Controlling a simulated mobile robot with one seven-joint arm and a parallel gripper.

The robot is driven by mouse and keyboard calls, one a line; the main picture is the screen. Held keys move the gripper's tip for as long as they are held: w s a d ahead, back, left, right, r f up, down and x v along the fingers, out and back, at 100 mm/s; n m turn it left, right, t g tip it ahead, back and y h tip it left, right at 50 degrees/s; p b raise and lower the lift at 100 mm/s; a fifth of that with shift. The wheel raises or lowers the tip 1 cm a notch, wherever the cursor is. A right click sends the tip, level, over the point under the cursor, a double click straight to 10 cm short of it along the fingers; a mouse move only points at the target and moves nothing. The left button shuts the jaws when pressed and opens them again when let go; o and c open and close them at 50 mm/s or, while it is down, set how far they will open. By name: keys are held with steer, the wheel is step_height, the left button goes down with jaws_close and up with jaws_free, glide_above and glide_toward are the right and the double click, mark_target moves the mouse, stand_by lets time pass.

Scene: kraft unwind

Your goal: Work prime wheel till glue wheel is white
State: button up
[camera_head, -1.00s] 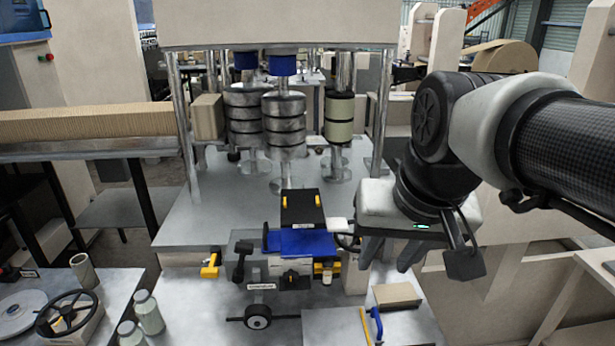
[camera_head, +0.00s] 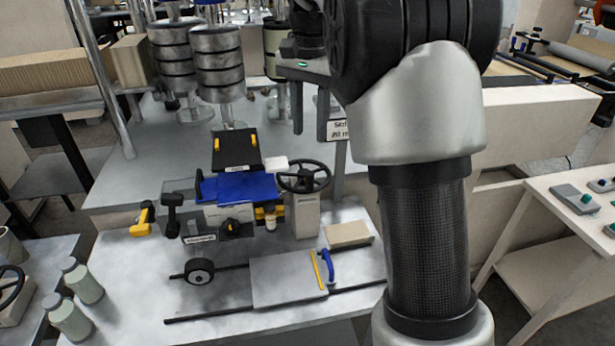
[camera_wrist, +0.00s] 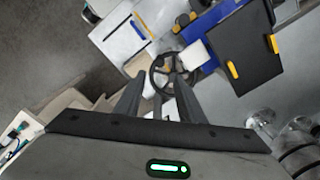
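A dark spoked handwheel (camera_head: 304,177) tops a pale post at the right of the blue and black machine; I take it for the prime wheel. It also shows in the wrist view (camera_wrist: 166,84), just beyond my fingertips. My gripper (camera_head: 310,135) hangs above and behind this wheel in the head view, its two fingers apart with nothing between them. The wrist view also shows my gripper (camera_wrist: 160,76) open. A small wheel with a black rim and pale hub (camera_head: 199,271) sits at the front left of the machine; it may be the glue wheel. No wheel looks fully white.
A blue-topped unit with a black lid (camera_head: 236,150) stands left of the handwheel. A cardboard block (camera_head: 348,234) and a plate with a blue handle (camera_head: 288,279) lie in front. Metal rollers (camera_head: 218,62) stand behind. Pale bottles (camera_head: 85,284) stand at the left.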

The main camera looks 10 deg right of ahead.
mark_target(310, 173)
step_height(310, 173, down, 14)
steer(key=shift+f+b, duration=0.1)
steer(key=shift+b, duration=0.45)
jaws_close()
